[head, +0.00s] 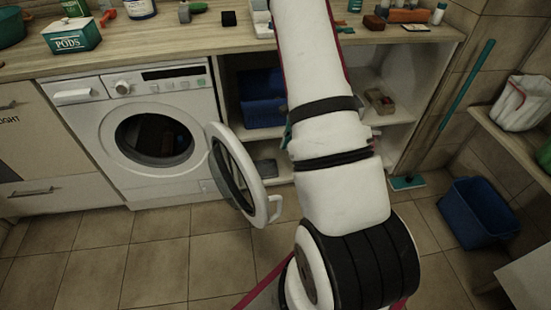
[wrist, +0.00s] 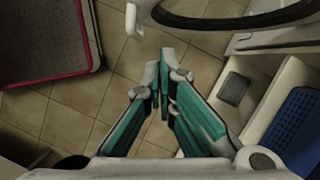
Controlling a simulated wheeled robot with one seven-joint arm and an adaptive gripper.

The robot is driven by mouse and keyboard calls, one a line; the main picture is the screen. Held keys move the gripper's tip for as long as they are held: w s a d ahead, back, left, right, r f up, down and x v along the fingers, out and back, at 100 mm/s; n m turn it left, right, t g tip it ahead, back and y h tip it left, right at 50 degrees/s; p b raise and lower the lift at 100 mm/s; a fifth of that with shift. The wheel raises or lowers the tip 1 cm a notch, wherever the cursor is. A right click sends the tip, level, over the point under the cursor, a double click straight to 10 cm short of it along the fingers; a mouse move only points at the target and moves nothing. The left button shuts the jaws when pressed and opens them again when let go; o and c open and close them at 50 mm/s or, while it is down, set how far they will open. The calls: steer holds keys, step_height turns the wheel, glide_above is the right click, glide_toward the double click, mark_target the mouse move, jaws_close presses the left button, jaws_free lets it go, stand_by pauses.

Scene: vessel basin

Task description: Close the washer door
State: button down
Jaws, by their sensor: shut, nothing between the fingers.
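The white washer (head: 150,130) stands under the counter at the left of the head view, its round opening dark. Its round door (head: 252,178) is swung wide open on the right side of the opening, with a white handle (head: 276,208) on its free edge. In the wrist view, part of the door rim (wrist: 235,20) and the handle (wrist: 133,20) show at the top. My gripper (wrist: 161,85) has teal fingers, shut and empty, pointing toward the door and apart from it in the picture. My arm mostly hides the gripper in the head view.
Open shelves with a blue bin (head: 262,98) are right of the washer; the wrist view shows a blue bin (wrist: 295,130) too. A blue bucket (head: 478,212) stands on the floor at right. The counter (head: 200,38) holds several items. The tiled floor (head: 150,260) before the washer is clear.

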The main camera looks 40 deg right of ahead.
steer(key=w+a+f, duration=0.1)
steer(key=a+f, duration=0.6)
steer(key=f, duration=0.1)
steer(key=shift+a+f+b, duration=0.25)
steer(key=shift+b, duration=0.15)
steer(key=shift+w, duration=0.1)
